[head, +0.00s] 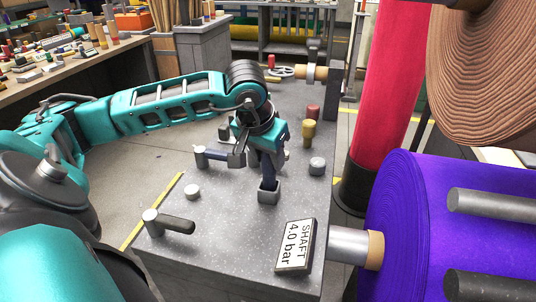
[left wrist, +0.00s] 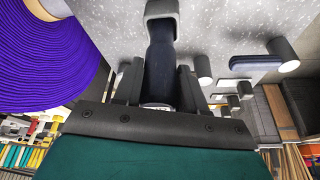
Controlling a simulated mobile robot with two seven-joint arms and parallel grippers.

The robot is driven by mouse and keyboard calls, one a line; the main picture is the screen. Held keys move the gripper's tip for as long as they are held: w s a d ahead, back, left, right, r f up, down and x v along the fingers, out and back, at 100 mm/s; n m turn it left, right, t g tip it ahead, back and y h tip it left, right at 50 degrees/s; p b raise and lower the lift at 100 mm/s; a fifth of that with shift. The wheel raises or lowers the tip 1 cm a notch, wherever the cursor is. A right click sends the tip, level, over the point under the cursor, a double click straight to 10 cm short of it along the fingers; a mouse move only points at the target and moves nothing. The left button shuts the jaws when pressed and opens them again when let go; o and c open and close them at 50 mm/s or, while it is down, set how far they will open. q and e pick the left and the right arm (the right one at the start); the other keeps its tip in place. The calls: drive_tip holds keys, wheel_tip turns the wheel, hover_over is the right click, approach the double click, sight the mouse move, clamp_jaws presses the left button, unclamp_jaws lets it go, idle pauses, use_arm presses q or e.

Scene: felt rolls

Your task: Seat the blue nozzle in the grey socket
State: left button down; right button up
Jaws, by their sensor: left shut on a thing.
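The blue nozzle (head: 268,164) is dark blue and stands upright in the jaws of my left gripper (head: 266,148). In the left wrist view the nozzle (left wrist: 160,65) lies between the two dark fingers of the gripper (left wrist: 159,85), shut on it. The grey socket (head: 268,194) is a small square block on the grey bench top, directly below the nozzle. It also shows at the top of the left wrist view (left wrist: 162,8). The nozzle's lower end meets the socket's mouth; I cannot tell how deep it sits. My right gripper is not in view.
A lever with a black handle (head: 175,224), a blue-handled lever (head: 216,156) and a white knob (head: 193,192) stand left of the socket. The sign (head: 295,246) stands in front; a purple roll (head: 425,225) is beyond the bench's right edge.

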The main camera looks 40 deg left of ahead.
use_arm(q)
drive_tip(key=shift+f+b, duration=0.85)
drive_tip(key=shift+b, duration=0.05)
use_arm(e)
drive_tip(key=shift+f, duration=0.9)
use_arm(q)
drive_tip(key=c, duration=0.6)
unclamp_jaws()
drive_tip(key=shift+o, duration=0.2)
drive_tip(key=shift+s+r, duration=0.15)
drive_tip(key=shift+r, duration=0.45)
drive_tip(key=p+v, duration=0.2)
drive_tip(key=v, duration=0.9)
drive_tip(key=shift+s+r, duration=0.25)
drive_tip(key=shift+r, duration=0.05)
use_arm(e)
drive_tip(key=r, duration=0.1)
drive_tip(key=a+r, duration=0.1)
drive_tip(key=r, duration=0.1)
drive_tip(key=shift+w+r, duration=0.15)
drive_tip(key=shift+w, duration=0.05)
use_arm(q)
drive_tip(key=shift+d, duration=0.1)
